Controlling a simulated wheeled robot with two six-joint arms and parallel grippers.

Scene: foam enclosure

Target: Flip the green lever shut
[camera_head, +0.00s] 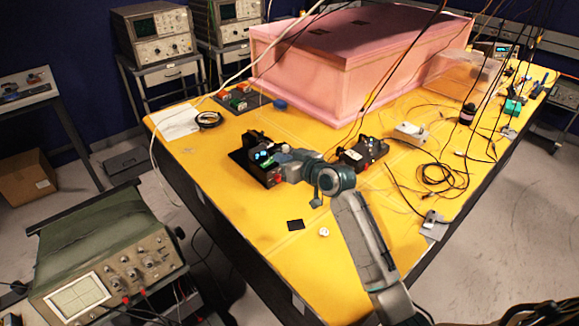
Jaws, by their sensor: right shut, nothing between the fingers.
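My right gripper (278,157) is shut and empty. It reaches in from the lower right and sits against or just in front of a black device (250,162) with small lit cyan displays, near the table's left-middle. The gripper and wrist hide part of this device, and I cannot tell whether they touch it. A second black device (364,152) with small greenish lights stands right of my wrist. My left gripper is not in view.
The yellow table (270,230) carries a large pink foam enclosure (345,60) at the back. A grey box (411,132) and loose cables (440,178) lie to the right. A small black square (295,225) and a white round piece (323,232) lie in front. The front-left tabletop is mostly clear.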

